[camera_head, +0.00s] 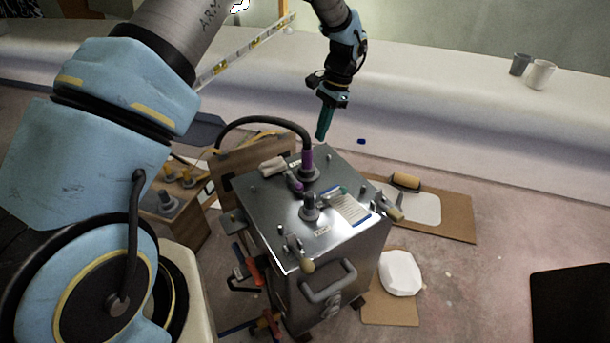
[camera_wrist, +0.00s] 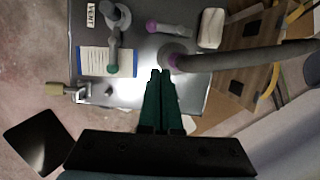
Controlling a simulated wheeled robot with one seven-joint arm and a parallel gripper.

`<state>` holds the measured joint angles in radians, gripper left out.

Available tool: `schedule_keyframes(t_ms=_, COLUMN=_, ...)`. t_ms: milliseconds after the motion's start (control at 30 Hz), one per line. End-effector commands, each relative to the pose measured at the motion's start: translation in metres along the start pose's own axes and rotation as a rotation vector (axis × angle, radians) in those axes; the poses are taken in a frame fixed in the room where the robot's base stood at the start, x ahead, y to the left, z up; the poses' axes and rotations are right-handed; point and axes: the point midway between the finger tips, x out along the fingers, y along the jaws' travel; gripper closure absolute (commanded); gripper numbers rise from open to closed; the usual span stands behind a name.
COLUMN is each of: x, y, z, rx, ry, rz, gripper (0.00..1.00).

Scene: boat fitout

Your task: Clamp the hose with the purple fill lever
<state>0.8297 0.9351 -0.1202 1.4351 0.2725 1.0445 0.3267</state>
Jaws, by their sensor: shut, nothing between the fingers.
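A black hose (camera_head: 262,120) arcs over from the left and ends in a purple collar (camera_head: 307,160) standing on the fitting on top of the metal tank (camera_head: 270,215). A short lever with a purple tip (camera_head: 295,184) lies beside that fitting; its purple end also shows in the wrist view (camera_wrist: 151,27). A second lever with a green tip (camera_head: 340,191) sits on the vent fitting (camera_head: 310,211). My gripper (camera_head: 321,138) points down, shut and empty, above the tank's back edge. In the wrist view its green fingers (camera_wrist: 160,75) appear just beside the hose's purple collar (camera_wrist: 176,61).
Toggle clamps with wooden handles (camera_head: 303,257) stand at the tank's edges. A label card (camera_head: 350,206) and a pale block (camera_head: 271,164) lie on top. A paint roller (camera_head: 405,181) rests on a board to the right. Two cups (camera_head: 540,74) stand on the back bench.

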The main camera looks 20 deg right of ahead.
Motion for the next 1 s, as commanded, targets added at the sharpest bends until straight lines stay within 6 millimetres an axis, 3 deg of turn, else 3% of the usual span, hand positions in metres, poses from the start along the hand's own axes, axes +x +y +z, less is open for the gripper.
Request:
schedule_keyframes(t_ms=133, x=0.006, y=0.008, z=-0.014, rx=0.036, ry=-0.013, rz=-0.006, gripper=1.00)
schedule_keyframes(t_ms=567, x=0.010, y=0.009, z=-0.014, rx=0.038, ry=-0.015, rz=-0.006, gripper=1.00)
schedule_keyframes(t_ms=767, x=0.036, y=0.009, z=-0.013, rx=0.039, ry=-0.018, rz=-0.005, gripper=1.00)
schedule_keyframes(t_ms=1000, x=0.086, y=0.008, z=-0.011, rx=0.037, ry=-0.017, rz=-0.004, gripper=1.00)
